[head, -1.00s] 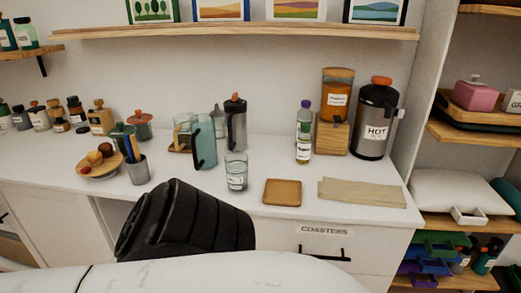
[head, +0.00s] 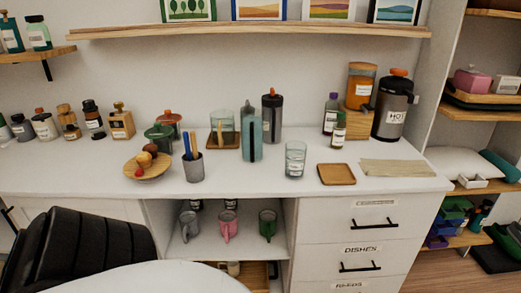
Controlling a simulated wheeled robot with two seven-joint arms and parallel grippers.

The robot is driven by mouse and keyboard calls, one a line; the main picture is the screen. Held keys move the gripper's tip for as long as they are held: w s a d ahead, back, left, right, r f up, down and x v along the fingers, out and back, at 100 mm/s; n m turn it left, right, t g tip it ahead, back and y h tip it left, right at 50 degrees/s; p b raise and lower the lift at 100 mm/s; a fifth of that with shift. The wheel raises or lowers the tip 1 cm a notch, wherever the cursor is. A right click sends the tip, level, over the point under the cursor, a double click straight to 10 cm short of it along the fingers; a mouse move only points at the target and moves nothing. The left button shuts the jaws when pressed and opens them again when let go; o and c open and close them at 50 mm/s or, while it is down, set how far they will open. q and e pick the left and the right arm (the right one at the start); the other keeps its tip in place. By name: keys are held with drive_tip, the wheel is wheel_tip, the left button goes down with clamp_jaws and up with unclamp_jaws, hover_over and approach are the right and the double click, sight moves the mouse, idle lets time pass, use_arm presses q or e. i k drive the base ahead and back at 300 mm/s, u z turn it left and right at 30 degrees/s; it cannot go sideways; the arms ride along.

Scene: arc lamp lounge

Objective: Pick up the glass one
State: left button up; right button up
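A clear drinking glass (head: 295,159) with a pale label stands upright on the white counter, left of a square wooden coaster (head: 337,174). A clear glass vessel (head: 221,124) stands farther back on a wooden tray (head: 216,145), partly hidden by a teal upright container (head: 252,139). In the open compartment below the counter are a grey mug (head: 188,226), a pink mug (head: 228,228) and a green mug (head: 267,224). Neither of my grippers shows in the head view.
A black ribbed chair back (head: 80,252) and a white rounded surface (head: 180,276) are in the foreground. Bottles (head: 338,130) and a hot-drink flask (head: 393,108) stand behind right.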

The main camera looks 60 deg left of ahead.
sight(295, 151)
drive_tip(key=u, duration=1.95)
